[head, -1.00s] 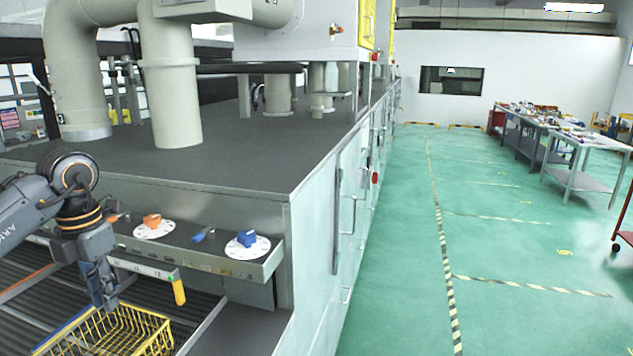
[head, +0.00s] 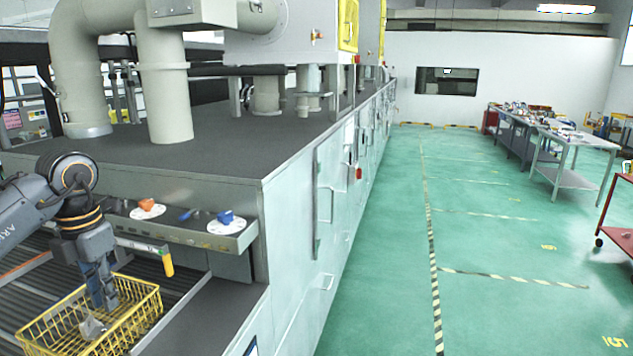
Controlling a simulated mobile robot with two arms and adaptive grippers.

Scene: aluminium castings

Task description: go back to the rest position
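My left gripper (head: 104,296) hangs pointing down at the yellow wire basket (head: 148,322), at the lower left. Its fingertips overlap the basket's inside in the picture. I cannot tell how far apart the fingers are. A small grey casting (head: 92,328) shows inside the basket, just below and left of the fingertips. Whether it touches them is unclear. My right gripper is out of view.
The basket is by the roller conveyor (head: 40,285) of a large grey machine (head: 295,215). A control ledge (head: 180,230) with orange and blue knobs juts out close by. Green floor (head: 390,260) lies open to the right, with worktables (head: 570,150) and a red cart (head: 617,215).

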